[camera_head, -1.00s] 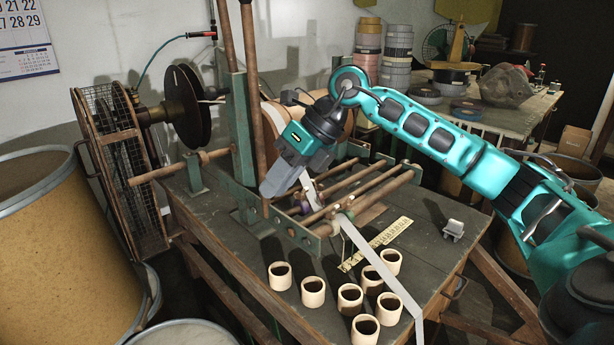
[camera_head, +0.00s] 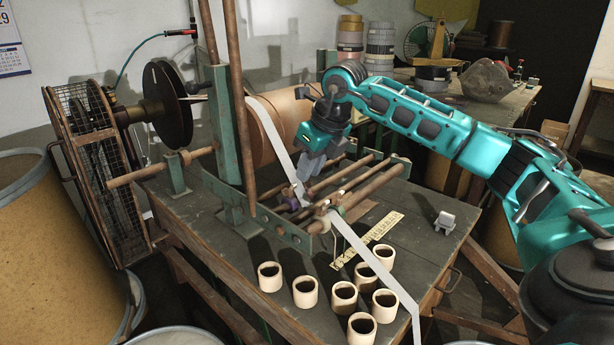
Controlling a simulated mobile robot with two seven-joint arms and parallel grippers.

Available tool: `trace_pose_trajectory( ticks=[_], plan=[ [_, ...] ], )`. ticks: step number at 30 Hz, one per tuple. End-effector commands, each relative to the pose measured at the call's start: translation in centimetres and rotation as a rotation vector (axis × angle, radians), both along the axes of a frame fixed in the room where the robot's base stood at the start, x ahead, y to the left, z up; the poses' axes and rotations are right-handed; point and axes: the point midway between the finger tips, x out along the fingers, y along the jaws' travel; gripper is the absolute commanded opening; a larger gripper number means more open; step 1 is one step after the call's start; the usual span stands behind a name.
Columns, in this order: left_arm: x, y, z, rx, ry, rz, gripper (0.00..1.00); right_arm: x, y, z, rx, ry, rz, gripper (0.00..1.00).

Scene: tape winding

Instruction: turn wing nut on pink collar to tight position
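The winding frame (camera_head: 290,235) stands on the bench with several brown rods across it. Small collars sit on the rods. A purple-pink one (camera_head: 292,205) shows at the left end of the rods, beside the pale tape (camera_head: 272,138). It is too small to make out a wing nut or its angle. My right gripper (camera_head: 309,172) comes in from the right and points down just above the rods, behind and a little right of that collar, apparently apart from it. Its fingers are too small and foreshortened to tell open from shut. My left gripper is out of view.
Several cream cups (camera_head: 305,292) stand at the bench's front. A yellow ruler strip (camera_head: 375,238) and a small grey block (camera_head: 444,223) lie to the right. Upright posts (camera_head: 236,105) and a black reel (camera_head: 167,106) stand left. The bench's right side is mostly clear.

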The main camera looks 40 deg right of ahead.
Motion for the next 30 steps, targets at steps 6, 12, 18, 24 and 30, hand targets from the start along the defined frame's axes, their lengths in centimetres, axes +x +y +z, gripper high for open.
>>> trace_pose_trajectory(
  ticks=[6, 12, 18, 24, 30],
  plan=[
    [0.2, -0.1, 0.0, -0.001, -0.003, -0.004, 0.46, 0.8, 0.1, -1.8, 0.001, -0.001, 0.0, 0.22],
    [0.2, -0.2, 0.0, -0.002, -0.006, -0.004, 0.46, 0.8, 0.1, -2.0, 0.001, -0.001, 0.0, 0.22],
    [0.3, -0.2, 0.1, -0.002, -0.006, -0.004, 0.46, 0.8, 0.1, -1.9, 0.001, -0.001, 0.0, 0.13],
    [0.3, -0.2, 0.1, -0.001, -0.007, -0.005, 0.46, 0.8, 0.1, -1.9, 0.001, -0.001, 0.0, 0.0],
    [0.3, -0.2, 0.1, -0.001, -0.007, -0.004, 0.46, 0.8, 0.1, -1.9, 0.001, -0.001, -0.002, 0.0]
  ],
)
